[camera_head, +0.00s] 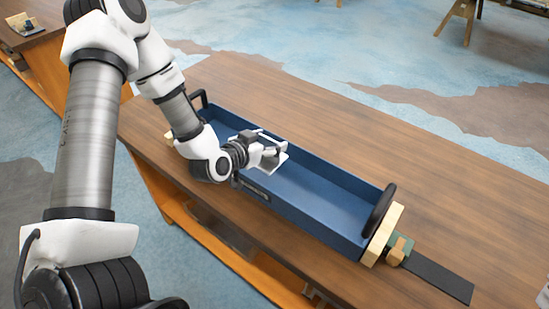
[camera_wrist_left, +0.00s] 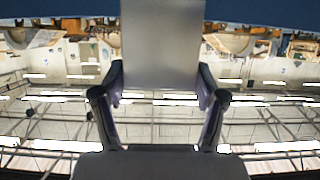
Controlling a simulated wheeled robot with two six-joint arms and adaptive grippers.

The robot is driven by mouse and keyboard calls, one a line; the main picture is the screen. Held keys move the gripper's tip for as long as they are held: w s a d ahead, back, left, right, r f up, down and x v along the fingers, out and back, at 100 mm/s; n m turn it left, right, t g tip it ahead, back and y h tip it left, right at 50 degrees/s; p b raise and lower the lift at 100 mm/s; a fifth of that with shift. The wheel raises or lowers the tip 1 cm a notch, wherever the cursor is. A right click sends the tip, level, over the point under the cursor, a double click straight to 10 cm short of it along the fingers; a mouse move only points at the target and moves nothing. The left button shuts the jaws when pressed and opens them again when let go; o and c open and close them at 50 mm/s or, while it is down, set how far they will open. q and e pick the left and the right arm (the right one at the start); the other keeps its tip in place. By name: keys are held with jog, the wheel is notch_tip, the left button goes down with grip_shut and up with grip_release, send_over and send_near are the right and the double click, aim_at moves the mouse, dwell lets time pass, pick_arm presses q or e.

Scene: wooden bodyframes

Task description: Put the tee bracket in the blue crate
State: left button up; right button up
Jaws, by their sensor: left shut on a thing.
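The blue crate (camera_head: 325,205) is a long open box with black handles at its ends, lying on the wooden table. My left gripper (camera_head: 266,151) is over the crate, near its front wall and left of its middle. It is shut on the tee bracket (camera_head: 276,162), a pale grey piece. I cannot tell whether the bracket touches the crate floor. In the left wrist view the bracket's grey plate (camera_wrist_left: 162,45) shows beyond the two dark fingers of the left gripper (camera_wrist_left: 160,95). A blue strip of the crate (camera_wrist_left: 160,12) crosses the top edge. My right gripper is not in view.
The wooden table (camera_head: 400,165) is clear behind the crate. A pale wooden block (camera_head: 383,234) stands against the crate's right end, with a small wood-and-green piece (camera_head: 400,249) and a flat black strip (camera_head: 440,277) beside it.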

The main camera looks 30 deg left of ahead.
aim_at(268, 157)
pick_arm(q)
jog(key=f, duration=0.6)
jog(key=shift+w, duration=0.25)
jog(key=shift+s, duration=0.25)
jog(key=shift+f, duration=0.15)
jog(key=o, duration=1.3)
jog(key=shift+w, duration=0.15)
